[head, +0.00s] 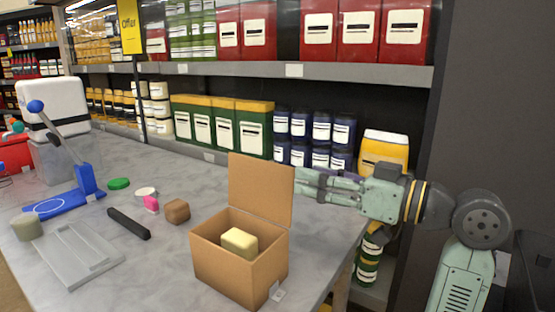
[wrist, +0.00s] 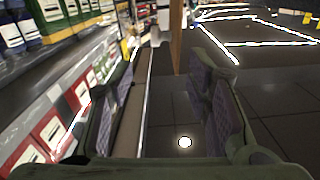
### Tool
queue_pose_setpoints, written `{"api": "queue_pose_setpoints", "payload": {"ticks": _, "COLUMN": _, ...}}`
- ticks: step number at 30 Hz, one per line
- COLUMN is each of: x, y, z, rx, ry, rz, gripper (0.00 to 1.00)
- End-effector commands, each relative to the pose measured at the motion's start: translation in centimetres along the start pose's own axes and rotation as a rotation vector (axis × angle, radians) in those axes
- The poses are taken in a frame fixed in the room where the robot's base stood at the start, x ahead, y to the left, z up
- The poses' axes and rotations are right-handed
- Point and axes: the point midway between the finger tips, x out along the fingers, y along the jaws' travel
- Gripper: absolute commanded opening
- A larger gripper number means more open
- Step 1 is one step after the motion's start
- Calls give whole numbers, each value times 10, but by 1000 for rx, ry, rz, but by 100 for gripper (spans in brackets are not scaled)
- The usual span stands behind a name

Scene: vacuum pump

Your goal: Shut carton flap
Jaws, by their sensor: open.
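The cardboard carton (head: 215,266) stands near the front edge of the grey table, with its top open. Its flap (head: 260,190) stands upright along the far side. A pale yellow block (head: 240,242) shows inside the carton. My gripper (head: 303,181) is open and empty at the right of the flap, at about the height of its upper half, pointing left. Its tips appear close to the flap's right edge; contact cannot be told. In the wrist view the flap (wrist: 176,38) seems to show as a narrow brown upright strip just ahead, between the finger ends.
The table (head: 175,250) holds a blue lever press (head: 85,180), a black bar (head: 128,223), a brown block (head: 177,210) and a clear plate (head: 68,253) left of the carton. Shelves (head: 260,70) of containers stand behind. A yellow-lidded container (head: 384,148) is behind my arm.

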Motion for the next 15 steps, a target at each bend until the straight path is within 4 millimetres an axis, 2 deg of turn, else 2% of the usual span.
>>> {"api": "queue_pose_setpoints", "payload": {"ticks": 5, "x": 15, "y": 0, "z": -1, "rx": 0, "ry": -2, "rz": -2, "gripper": 45}}
{"api": "queue_pose_setpoints", "payload": {"ticks": 15, "x": 78, "y": -1, "z": -3, "rx": 1, "ry": -1, "rz": -3, "gripper": 45}}
